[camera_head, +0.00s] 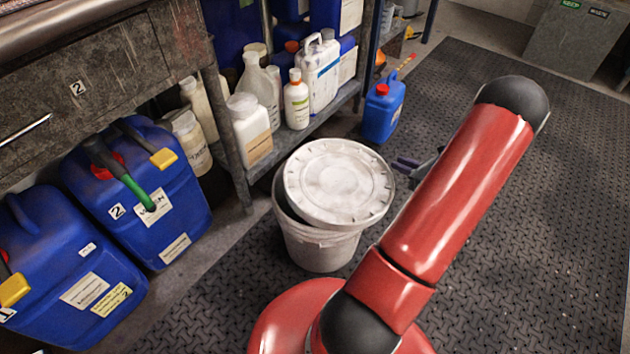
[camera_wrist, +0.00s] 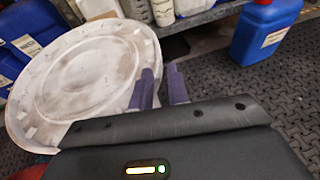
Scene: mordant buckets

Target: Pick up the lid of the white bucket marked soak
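The white bucket (camera_head: 317,249) stands on the floor mat in the head view; no soak marking is legible. Its round, scuffed white lid (camera_head: 338,184) is off its seat, raised and shifted right, with a dark gap into the bucket along the left. The lid fills the left of the wrist view (camera_wrist: 82,78). My gripper (camera_head: 409,163) is at the lid's right edge. In the wrist view, its purple fingers (camera_wrist: 162,84) stand a small gap apart, one on each side of the rim, and appear shut on it. The exact contact is partly hidden.
A shelf (camera_head: 312,128) with several bottles stands just behind the bucket. A small blue jerrycan (camera_head: 383,108) is on the mat beyond the gripper. Large blue canisters (camera_head: 150,200) stand at left. The dark floor mat (camera_head: 545,220) is clear on the right.

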